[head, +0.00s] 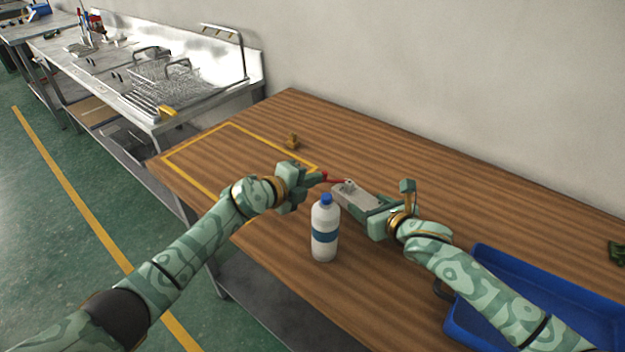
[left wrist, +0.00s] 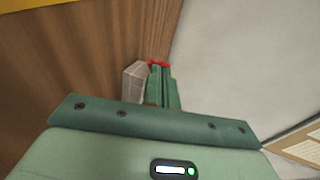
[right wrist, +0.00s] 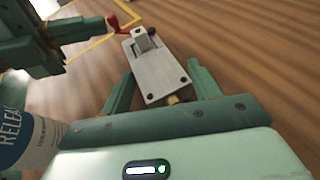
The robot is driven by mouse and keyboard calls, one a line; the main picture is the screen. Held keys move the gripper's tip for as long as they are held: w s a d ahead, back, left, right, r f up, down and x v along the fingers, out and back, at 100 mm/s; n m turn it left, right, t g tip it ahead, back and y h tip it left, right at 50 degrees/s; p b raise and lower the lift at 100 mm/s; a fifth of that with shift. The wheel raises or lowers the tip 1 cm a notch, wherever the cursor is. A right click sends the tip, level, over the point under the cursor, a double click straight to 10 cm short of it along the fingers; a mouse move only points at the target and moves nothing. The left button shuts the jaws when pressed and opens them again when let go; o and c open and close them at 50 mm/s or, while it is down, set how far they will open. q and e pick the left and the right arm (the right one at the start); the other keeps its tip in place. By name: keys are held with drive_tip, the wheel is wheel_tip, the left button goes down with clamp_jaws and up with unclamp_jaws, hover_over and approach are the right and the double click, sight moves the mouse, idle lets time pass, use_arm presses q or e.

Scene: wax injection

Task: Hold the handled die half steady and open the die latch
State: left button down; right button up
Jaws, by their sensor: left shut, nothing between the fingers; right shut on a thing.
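The die (head: 355,194) is a grey metal block with a red latch lever (head: 338,180) at its left end. In the right wrist view the die (right wrist: 150,72) lies between the fingers of my right gripper (right wrist: 158,90), with screws and a small raised block on its top. My right gripper (head: 366,205) is shut on it from the right. My left gripper (head: 318,179) is shut and empty, its tips close to the red lever. In the left wrist view the left gripper (left wrist: 160,70) has the red lever (left wrist: 158,63) just at its tips; I cannot tell whether they touch.
A white bottle (head: 325,230) with a blue cap stands just in front of the die, between my arms. A blue tray (head: 482,258) is at the right. A small brass piece (head: 293,141) lies near the yellow-taped area. The back of the table is clear.

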use_arm(q)
drive_tip(key=shift+w+a, duration=0.1)
drive_tip(key=shift+w, duration=0.3)
drive_tip(key=shift+w+a, duration=0.1)
drive_tip(key=shift+w, duration=0.85)
drive_tip(key=shift+w+d, duration=0.2)
drive_tip(key=shift+w, duration=1.25)
drive_tip(key=shift+a, duration=0.1)
idle(0.4)
drive_tip(key=shift+s+a, duration=0.2)
drive_tip(key=shift+a, duration=0.35)
drive_tip(key=s+a+r, duration=0.1)
drive_tip(key=s+a, duration=0.1)
drive_tip(key=a, duration=0.1)
drive_tip(key=s+a+r, duration=0.1)
drive_tip(key=a, duration=0.3)
drive_tip(key=s+a+r, duration=0.1)
drive_tip(key=s+a, duration=0.1)
drive_tip(key=a, duration=0.2)
drive_tip(key=shift+s, duration=0.3)
